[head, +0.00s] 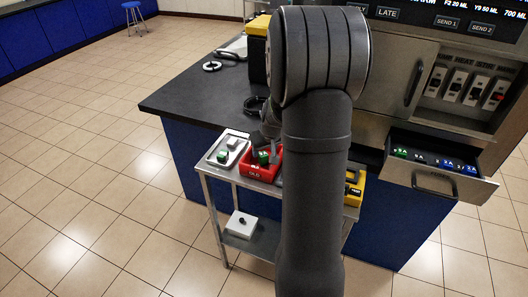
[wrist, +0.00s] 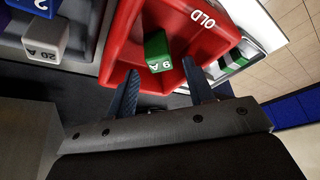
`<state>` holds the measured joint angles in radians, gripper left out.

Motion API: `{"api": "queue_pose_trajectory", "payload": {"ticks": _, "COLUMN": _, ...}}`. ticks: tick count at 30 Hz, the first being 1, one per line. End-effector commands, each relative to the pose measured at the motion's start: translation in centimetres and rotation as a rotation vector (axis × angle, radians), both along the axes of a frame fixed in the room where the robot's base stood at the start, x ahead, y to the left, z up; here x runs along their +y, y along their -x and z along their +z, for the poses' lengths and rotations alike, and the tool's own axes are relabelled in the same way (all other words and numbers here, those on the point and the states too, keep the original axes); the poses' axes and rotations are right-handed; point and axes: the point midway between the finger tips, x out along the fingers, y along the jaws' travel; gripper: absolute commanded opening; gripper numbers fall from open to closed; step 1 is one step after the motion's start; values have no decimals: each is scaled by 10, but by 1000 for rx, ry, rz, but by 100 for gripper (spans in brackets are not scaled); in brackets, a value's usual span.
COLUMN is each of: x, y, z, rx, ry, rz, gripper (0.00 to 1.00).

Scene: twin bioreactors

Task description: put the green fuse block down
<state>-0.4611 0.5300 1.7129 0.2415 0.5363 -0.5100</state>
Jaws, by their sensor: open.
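The green fuse block (wrist: 157,52) lies inside the red bin (wrist: 118,72) marked OLD, with a number and an A on its label. My gripper (wrist: 160,76) is open, its two dark fingers apart on either side of the block's near end. The block looks free of both fingers. In the head view, the green block (head: 263,158) shows in the red bin (head: 256,173) on the cart, with my gripper (head: 268,137) just above it. My arm hides the bin's right side there.
A metal tray (head: 213,161) left of the bin holds another green block (head: 223,156) and a pale one. A yellow bin (head: 354,188) stands right of my arm. An open drawer (head: 470,187) with fuse blocks juts out at right. A dark counter (head: 190,95) lies behind the cart.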

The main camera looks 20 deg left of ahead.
Motion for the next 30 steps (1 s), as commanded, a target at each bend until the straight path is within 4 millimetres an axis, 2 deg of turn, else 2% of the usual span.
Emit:
{"api": "queue_pose_trajectory", "payload": {"ticks": 9, "x": -17, "y": 16, "z": 58, "rx": -3, "ry": -1, "rz": -1, "gripper": 48}}
{"api": "queue_pose_trajectory", "payload": {"ticks": 15, "x": -25, "y": 24, "z": 84, "rx": -1, "ry": 0, "rz": -1, "gripper": 48}}
{"api": "queue_pose_trajectory", "payload": {"ticks": 21, "x": -28, "y": 28, "z": 95, "rx": 0, "ry": 1, "rz": -1, "gripper": 48}}
{"api": "queue_pose_trajectory", "payload": {"ticks": 30, "x": -28, "y": 28, "z": 95, "rx": 0, "ry": 1, "rz": 0, "gripper": 48}}
